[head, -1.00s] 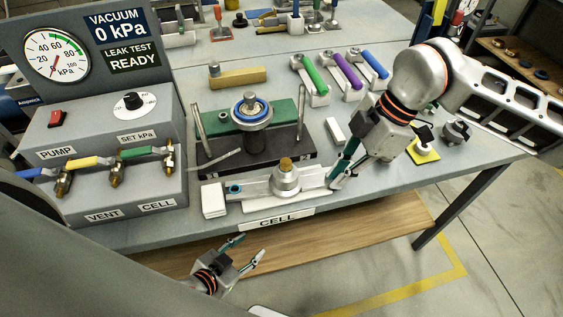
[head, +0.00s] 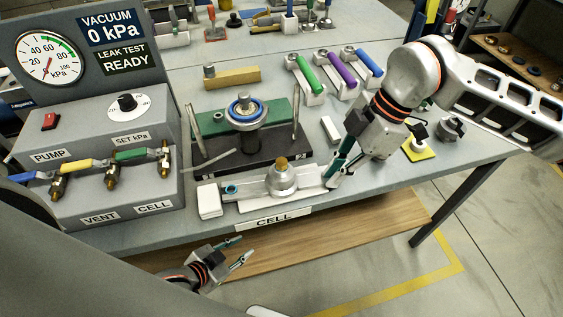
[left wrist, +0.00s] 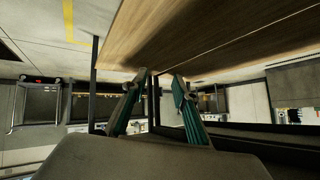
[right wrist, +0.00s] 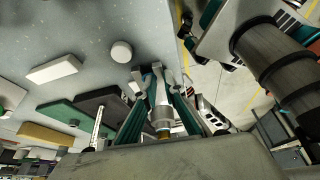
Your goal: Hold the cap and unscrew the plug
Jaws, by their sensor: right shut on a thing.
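The cap (head: 281,184) is a silver stepped dome on a pale flat fixture (head: 245,199) at the bench's front edge, above the CELL label. The plug (head: 281,162) is a small brass piece upright in its top. My right gripper (head: 334,178) is beside the cap on its right, with its fingers closed on a pale metal part at that end. The right wrist view shows that part between the fingertips (right wrist: 150,78); the exact contact is hard to see. My left gripper (head: 243,247) is open and empty, low in front of the bench; its fingers (left wrist: 160,82) stand apart.
A black base (head: 230,160) with upright posts and a blue-ringed cylinder stands behind the cap. A white block (head: 208,200) lies at its left. The valve panel (head: 110,150) is further left. A wooden shelf (head: 370,218) lies below the bench edge.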

